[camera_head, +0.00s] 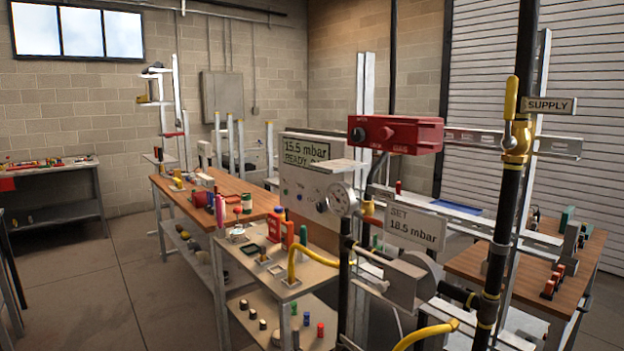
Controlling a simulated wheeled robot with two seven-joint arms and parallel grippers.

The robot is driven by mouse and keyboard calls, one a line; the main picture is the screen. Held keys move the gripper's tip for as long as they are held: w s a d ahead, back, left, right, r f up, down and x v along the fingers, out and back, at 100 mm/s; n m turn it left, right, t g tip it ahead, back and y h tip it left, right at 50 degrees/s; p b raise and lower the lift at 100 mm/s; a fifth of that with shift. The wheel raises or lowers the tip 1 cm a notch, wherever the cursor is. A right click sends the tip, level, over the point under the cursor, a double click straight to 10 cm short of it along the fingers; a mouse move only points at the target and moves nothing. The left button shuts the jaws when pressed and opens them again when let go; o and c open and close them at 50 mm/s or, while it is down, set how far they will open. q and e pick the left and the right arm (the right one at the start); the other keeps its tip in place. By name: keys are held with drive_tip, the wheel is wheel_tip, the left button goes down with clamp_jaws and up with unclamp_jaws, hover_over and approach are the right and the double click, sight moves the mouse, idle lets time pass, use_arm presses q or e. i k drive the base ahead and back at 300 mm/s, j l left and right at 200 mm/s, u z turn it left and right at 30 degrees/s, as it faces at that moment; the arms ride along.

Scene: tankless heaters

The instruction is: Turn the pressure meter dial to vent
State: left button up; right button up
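A grey-white meter panel (303,183) stands right of the middle, with a screen (305,151) reading "15.5 mbar" and a second line starting "READY". The small labels around these are too small to read surely, so I cannot tell which setting either dial points to. Neither gripper shows.
A sign (415,228) reads "SET 18.5 mbar". A black supply pipe with a brass valve and yellow lever (511,96) rises at right. Yellow hoses (425,335) cross the front. Wooden benches (262,202) with small parts stand behind; floor (90,280) at left is clear.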

sight(321, 205)
drive_tip(key=i+j, duration=1)
